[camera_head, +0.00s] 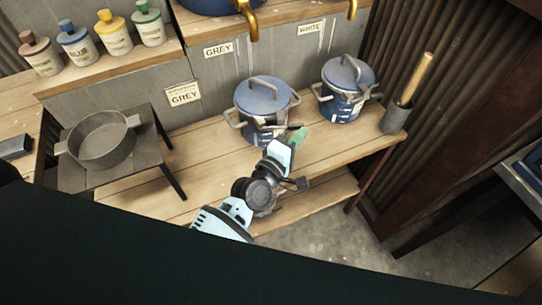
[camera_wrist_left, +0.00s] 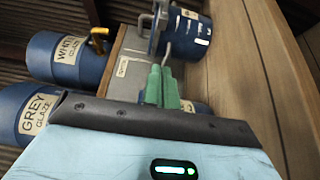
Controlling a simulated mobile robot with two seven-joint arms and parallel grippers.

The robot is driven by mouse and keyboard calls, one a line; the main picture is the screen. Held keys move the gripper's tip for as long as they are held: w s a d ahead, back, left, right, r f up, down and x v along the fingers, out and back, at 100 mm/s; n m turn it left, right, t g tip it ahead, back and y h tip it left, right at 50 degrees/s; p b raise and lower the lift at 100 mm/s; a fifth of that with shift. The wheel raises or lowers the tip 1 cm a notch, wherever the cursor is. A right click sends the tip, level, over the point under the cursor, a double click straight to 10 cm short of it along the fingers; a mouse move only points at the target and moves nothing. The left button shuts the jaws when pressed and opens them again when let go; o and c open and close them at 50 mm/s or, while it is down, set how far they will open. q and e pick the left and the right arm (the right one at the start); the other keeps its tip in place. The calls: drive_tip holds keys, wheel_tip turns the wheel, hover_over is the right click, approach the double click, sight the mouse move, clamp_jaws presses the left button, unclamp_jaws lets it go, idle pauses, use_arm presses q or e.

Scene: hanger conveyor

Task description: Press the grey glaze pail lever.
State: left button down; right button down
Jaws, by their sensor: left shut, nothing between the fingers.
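Two blue lidded pails with grey handles stand on the wooden bench in the head view. The left pail (camera_head: 262,98) is below the GREY sign (camera_head: 218,49); a grey lever-like bar (camera_head: 266,83) lies across its lid. The right pail (camera_head: 346,85) is below the WHITE sign (camera_head: 311,28). My left gripper (camera_head: 299,134) has green fingers, shut and empty, just in front of the left pail's lower right side; contact cannot be told. In the left wrist view the shut fingers (camera_wrist_left: 163,86) point towards a blue pail (camera_wrist_left: 189,35). My right gripper is not in view.
Brass taps (camera_head: 248,20) hang above the bench. The wrist view shows blue GREY GLAZE (camera_wrist_left: 33,112) and WHITE GLAZE (camera_wrist_left: 68,52) tanks. A grey pot (camera_head: 102,146) stands on a small table at left. A grey holder (camera_head: 396,117) with a wooden-handled tool stands at the bench's right end.

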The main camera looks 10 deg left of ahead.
use_arm(q)
drive_tip(key=v, duration=0.6)
drive_tip(key=shift+s+a, duration=0.2)
drive_tip(key=shift+a, duration=0.2)
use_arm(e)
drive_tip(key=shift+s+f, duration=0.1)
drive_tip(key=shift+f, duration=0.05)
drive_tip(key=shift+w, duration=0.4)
